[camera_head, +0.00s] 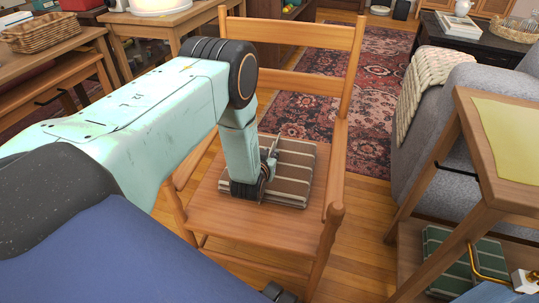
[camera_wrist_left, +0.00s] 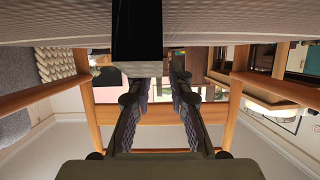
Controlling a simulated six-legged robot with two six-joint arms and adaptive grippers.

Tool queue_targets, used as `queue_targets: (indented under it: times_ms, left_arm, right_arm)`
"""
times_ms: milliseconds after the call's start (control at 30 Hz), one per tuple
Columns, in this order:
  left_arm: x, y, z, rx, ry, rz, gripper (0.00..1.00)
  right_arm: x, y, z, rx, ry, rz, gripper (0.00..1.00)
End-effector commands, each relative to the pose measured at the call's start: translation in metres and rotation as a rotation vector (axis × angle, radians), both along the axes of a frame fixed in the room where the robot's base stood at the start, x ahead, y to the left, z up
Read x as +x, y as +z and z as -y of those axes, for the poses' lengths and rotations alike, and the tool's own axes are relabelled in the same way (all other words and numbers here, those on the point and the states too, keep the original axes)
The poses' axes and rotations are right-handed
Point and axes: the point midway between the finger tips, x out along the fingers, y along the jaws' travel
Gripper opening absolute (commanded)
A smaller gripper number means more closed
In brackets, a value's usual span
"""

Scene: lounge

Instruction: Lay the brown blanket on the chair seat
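The brown blanket (camera_head: 290,172), folded and striped with pale lines, lies flat on the wooden chair seat (camera_head: 230,218), toward its back and middle. My left gripper (camera_head: 268,168) is low over the seat, at the blanket's left part, and hides some of it. In the left wrist view, which looks upside down, my left gripper (camera_wrist_left: 158,100) has its two fingers apart with nothing between them. The blanket's pale surface (camera_wrist_left: 60,27) fills the top of that view, close to the fingers. I cannot tell if they touch it. My right gripper is not seen.
The chair's backrest (camera_head: 285,84) stands behind the seat, with armrests at both sides. A small wooden table (camera_head: 462,150) and a grey sofa (camera_head: 460,112) are at the right. A folded green striped cloth (camera_head: 440,245) lies low at the right. A wicker basket (camera_head: 40,33) stands on the left table.

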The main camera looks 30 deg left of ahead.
Motion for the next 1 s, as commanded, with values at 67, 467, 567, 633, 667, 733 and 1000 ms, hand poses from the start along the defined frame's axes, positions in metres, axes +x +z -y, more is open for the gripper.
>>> queue_targets:
  times_ms: [67,467,567,633,667,733,1000]
  left_arm:
    - [0.0,0.0,0.0,-0.001,0.0,-0.002,0.27]
    - [0.0,0.0,0.0,0.0,0.0,-0.001,0.41]
    - [0.0,0.002,0.0,0.0,0.0,-0.001,0.41]
    - [-0.003,0.005,0.001,0.0,0.0,-0.003,0.41]
    - [-0.006,0.006,0.002,0.0,0.0,-0.003,0.41]
    - [-0.015,0.011,0.005,0.0,0.0,-0.004,0.41]
    - [-0.062,0.032,0.021,-0.001,-0.002,-0.006,0.41]
  right_arm:
    - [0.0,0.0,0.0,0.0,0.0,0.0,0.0]
    - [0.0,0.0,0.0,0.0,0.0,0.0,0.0]
    - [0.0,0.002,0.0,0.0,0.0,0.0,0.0]
    - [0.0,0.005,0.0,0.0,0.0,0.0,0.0]
    - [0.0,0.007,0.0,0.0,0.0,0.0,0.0]
    - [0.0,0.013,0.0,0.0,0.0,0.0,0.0]
    - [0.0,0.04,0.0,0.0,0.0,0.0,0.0]
